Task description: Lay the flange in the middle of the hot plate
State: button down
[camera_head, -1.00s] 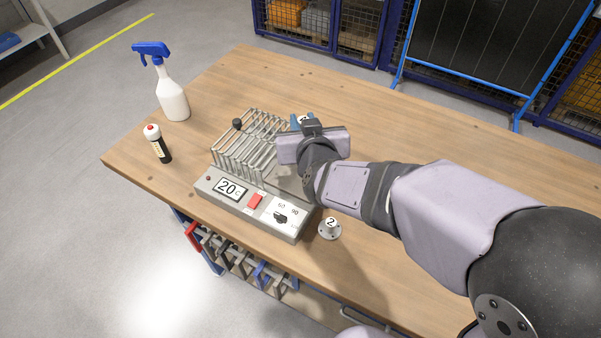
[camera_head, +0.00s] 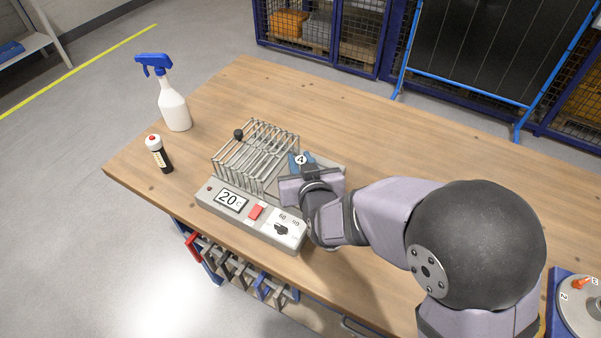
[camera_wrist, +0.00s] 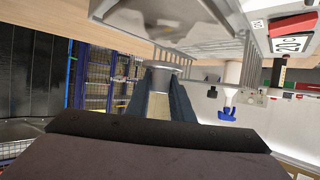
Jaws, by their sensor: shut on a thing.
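The hot plate (camera_head: 218,209) is a grey box with a 20°C display, a red switch and a knob on its front. Its top is partly hidden behind my gripper and a wire cage (camera_head: 255,155) with a black knob. My gripper (camera_head: 299,163) has blue fingers and is shut on a flange marked 4 (camera_head: 301,159), over the right part of the hot plate. In the wrist view the held flange (camera_wrist: 160,77) shows between the fingertips, with the grey plate surface (camera_wrist: 165,15) close by. I cannot tell whether they touch.
A spray bottle (camera_head: 174,108) and a small bottle with a red-and-white cap (camera_head: 159,155) stand on the left of the wooden table (camera_head: 400,130). A jig with a round numbered plate (camera_head: 583,308) is at the lower right. The table's back right is clear.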

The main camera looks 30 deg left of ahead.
jog(key=shift+f, duration=2.2)
jog(key=shift+f, duration=0.1)
jog(key=shift+f, duration=0.15)
jog(key=c, duration=1.6)
grip_release()
jog(key=shift+o, duration=0.2)
jog(key=shift+s+d+r, duration=0.1)
jog(key=shift+r, duration=0.15)
jog(key=shift+b+v, duration=0.5)
jog(key=shift+v, duration=3.15)
